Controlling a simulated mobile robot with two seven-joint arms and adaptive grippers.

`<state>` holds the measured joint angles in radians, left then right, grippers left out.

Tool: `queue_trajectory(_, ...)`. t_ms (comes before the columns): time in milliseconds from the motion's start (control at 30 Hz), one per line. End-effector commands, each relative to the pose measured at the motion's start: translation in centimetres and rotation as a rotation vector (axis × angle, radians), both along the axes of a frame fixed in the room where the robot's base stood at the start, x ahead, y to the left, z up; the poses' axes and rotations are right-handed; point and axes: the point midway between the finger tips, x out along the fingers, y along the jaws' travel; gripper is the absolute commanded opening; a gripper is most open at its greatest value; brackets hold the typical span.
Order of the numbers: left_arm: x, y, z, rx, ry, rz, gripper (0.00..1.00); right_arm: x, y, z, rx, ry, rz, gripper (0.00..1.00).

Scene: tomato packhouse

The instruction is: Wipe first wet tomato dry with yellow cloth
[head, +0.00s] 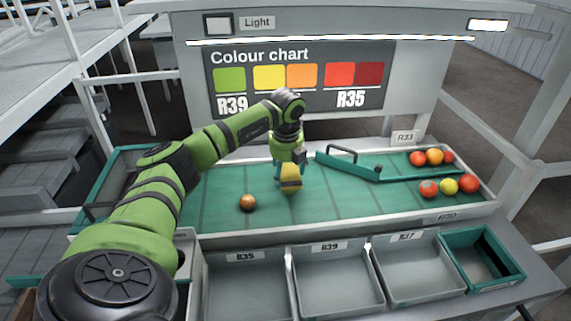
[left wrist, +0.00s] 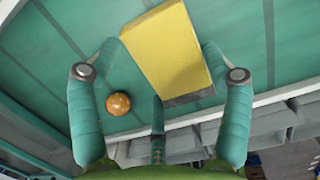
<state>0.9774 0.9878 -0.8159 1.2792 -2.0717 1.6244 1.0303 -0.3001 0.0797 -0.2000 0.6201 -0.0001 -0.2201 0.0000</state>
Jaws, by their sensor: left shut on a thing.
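My right gripper is not in view.
Several red, orange and yellow tomatoes (head: 428,189) lie at the table's right end, on both sides of a green divider (head: 345,168). Grey bins labelled R35 (head: 248,290), R39 (head: 340,285) and R37 (head: 412,270) and a green crate (head: 458,236) line the front. A colour chart (head: 300,80) stands behind.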

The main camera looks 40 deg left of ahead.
Motion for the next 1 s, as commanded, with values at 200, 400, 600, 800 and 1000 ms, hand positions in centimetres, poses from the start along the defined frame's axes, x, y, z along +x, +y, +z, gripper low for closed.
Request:
queue_trajectory(200,0.5,0.7,-0.1,0.000,0.000,0.001,0.52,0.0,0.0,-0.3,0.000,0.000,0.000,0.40)
queue_trajectory(400,0.7,0.9,0.0,0.000,0.000,0.000,0.52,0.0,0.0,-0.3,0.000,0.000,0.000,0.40)
queue_trajectory(600,0.3,0.5,0.1,0.001,0.002,-0.002,0.52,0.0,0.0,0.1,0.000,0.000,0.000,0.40)
queue_trajectory(800,-0.4,-0.4,0.0,0.000,0.004,-0.002,0.53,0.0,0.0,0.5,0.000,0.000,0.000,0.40)
queue_trajectory(1000,-1.1,-1.2,-0.1,0.000,0.006,-0.001,0.53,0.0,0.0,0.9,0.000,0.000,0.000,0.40)
